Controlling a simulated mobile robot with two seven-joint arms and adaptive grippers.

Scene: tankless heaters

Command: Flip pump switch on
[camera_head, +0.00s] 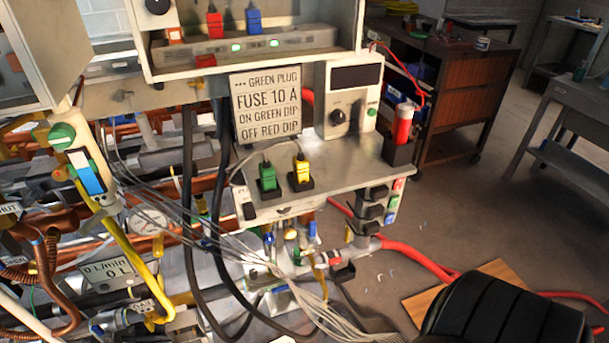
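No label reading "pump" is legible, so I cannot tell which control is the pump switch. A dark switch (244,203) sits on the left front edge of the grey metal shelf (325,165). A blue-and-white rocker-like part (87,173) is on the left post, below a green round knob (62,136). Several black switch-like parts (372,213) are stacked at the shelf's right end, beside coloured tags. A control box (352,98) with a dark display, a black knob and a small green part stands on the shelf.
A sign (266,103) reads "FUSE 10 A". Green (267,176) and yellow (301,171) plugs stand on the shelf, and a red cylinder (403,124) sits in a black holder. Hoses and thin cables crowd the left and below. A black ribbed object (505,312) fills the bottom right.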

